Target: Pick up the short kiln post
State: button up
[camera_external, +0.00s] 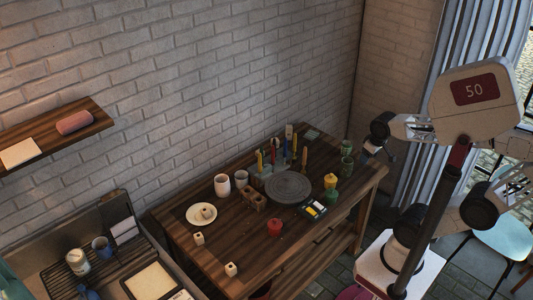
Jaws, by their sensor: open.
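Several small cream blocks with dark holes, which look like kiln posts, are at the left part of the wooden table. One block (199,238) stands near the table's left edge, another block (231,269) near the front edge, and a third block (207,212) sits on a cream plate (193,216). Their heights are hard to compare at this size. My gripper (378,156) is open and empty, high at the right beyond the table's right end, far from the blocks. Its fingers are small and dark in this view.

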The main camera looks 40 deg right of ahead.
jog(key=shift+w, duration=0.1)
jog(key=w+a+f+m+g, duration=0.15)
jog(key=w+a+m, duration=0.55)
jog(key=w+a, duration=1.15)
jog(key=m+g, duration=0.1)
jog(key=m, duration=1)
send_over(232, 266)
notch_tip(232, 266, down, 24)
jog(key=shift+w+d+r, duration=0.1)
